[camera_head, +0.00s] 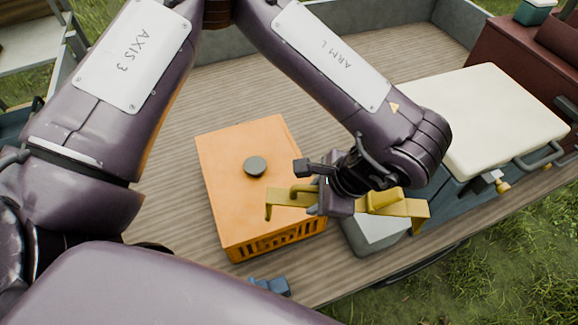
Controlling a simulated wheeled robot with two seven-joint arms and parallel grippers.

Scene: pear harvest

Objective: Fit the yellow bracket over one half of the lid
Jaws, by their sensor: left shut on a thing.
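The yellow bracket (397,204) is held in my left gripper (318,188), which is shut on its middle. One bent end of the bracket hangs over the right part of an orange crate's flat top (228,190); the other end reaches right, past the crate. This orange top has a dark round knob (255,166) and looks like the lid. The bracket appears above it; I cannot tell whether they touch. My gripper and wrist hide the bracket's middle. My right gripper is not in view.
The crate stands on a wooden plank bed (175,215) with grey side walls. A grey box (372,238) is under the bracket's right end. A cream-topped blue box (490,115) and a dark red box (510,55) stand right. A small blue object (272,286) lies in front.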

